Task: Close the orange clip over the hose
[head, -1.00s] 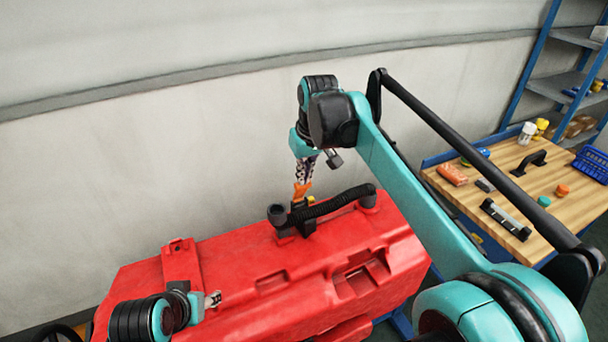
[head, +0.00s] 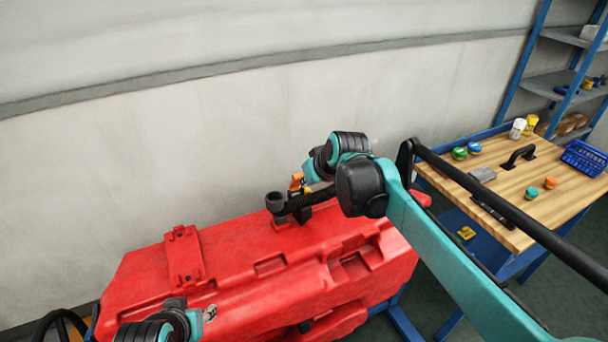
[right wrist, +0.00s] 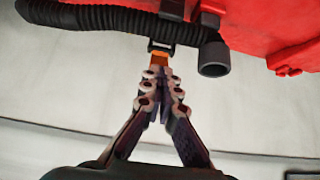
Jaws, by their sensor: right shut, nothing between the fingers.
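The orange clip (head: 297,181) stands by a black bracket at the far side of the black ribbed hose (head: 322,197), on top of the red tank (head: 232,254). Its upper part rises above the hose; I cannot tell whether it is latched. In the right wrist view the orange clip (right wrist: 159,59) is just beyond my right gripper (right wrist: 163,78), whose fingertips are together and empty, close to it; contact is unclear. The hose (right wrist: 100,19) runs above them there. My left gripper (head: 209,314) is near the tank's front left, small, its fingers unclear.
A pale wall rises behind the tank. A black elbow fitting (head: 276,203) ends the hose on the left. A wooden bench (head: 520,205) with jars, a handle and a blue basket (head: 584,158) stands at right.

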